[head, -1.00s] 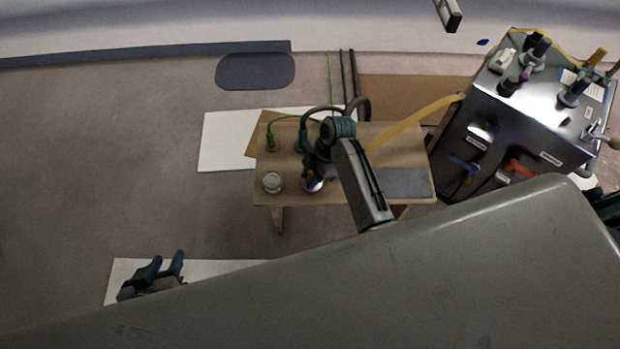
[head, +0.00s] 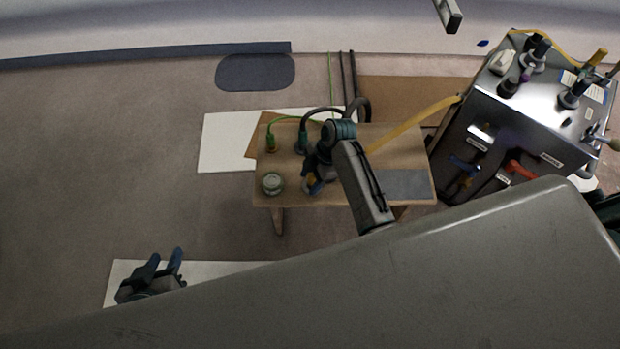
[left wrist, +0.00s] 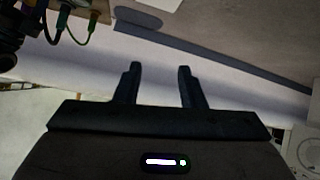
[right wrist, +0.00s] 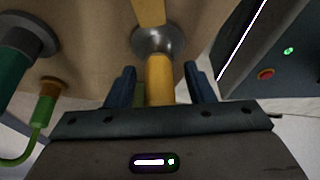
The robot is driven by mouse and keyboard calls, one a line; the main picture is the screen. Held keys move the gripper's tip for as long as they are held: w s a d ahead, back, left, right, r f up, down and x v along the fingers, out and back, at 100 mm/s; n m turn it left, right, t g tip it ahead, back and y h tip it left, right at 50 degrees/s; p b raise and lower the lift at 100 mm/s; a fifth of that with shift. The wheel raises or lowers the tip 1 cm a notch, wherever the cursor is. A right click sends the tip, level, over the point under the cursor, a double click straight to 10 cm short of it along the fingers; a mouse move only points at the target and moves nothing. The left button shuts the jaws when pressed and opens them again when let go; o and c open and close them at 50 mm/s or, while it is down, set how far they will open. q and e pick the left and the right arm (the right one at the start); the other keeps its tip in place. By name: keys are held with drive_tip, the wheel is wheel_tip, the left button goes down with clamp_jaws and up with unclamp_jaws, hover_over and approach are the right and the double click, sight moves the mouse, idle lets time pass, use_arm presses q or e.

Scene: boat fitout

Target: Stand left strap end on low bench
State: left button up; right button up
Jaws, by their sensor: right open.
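The low bench (head: 345,196) stands at centre in the head view. A yellow strap (head: 412,122) runs from the steel cabinet to the bench, passing behind my right arm. In the right wrist view a yellow end piece (right wrist: 159,75) with a round metal collar (right wrist: 155,40) is between the fingers of my right gripper (right wrist: 158,86); I cannot tell if it is the left strap end. The jaws are open around it. My left gripper (head: 165,264) is open and empty, left of the bench.
A green plug (head: 270,142), a dark green plug (head: 302,140) with a looping cable and a glass jar (head: 272,183) are on the bench. A grey mat (head: 405,184) covers its right part. The steel cabinet (head: 530,120) stands right.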

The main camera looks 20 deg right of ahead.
drive_tip(key=s+p+v, duration=0.1)
drive_tip(key=p+v, duration=0.1)
drive_tip(key=v, duration=0.9)
drive_tip(key=s+d+f+m+t+h, duration=0.2)
drive_tip(key=s+d+m+t, duration=0.15)
drive_tip(key=s+m, duration=0.7)
use_arm(q)
drive_tip(key=s+g, duration=0.1)
drive_tip(key=a+g, duration=0.1)
drive_tip(key=shift+s+r+m+g, duration=0.15)
drive_tip(key=shift+s+m+g, duration=0.15)
drive_tip(key=shift+s+m, duration=0.1)
use_arm(e)
drive_tip(key=s+d+r+m+t+h, duration=0.1)
drive_tip(key=s+r+m+t, duration=0.4)
drive_tip(key=s+r+m, duration=0.3)
drive_tip(key=shift+s+d+r, duration=0.35)
drive_tip(key=shift+s, duration=0.1)
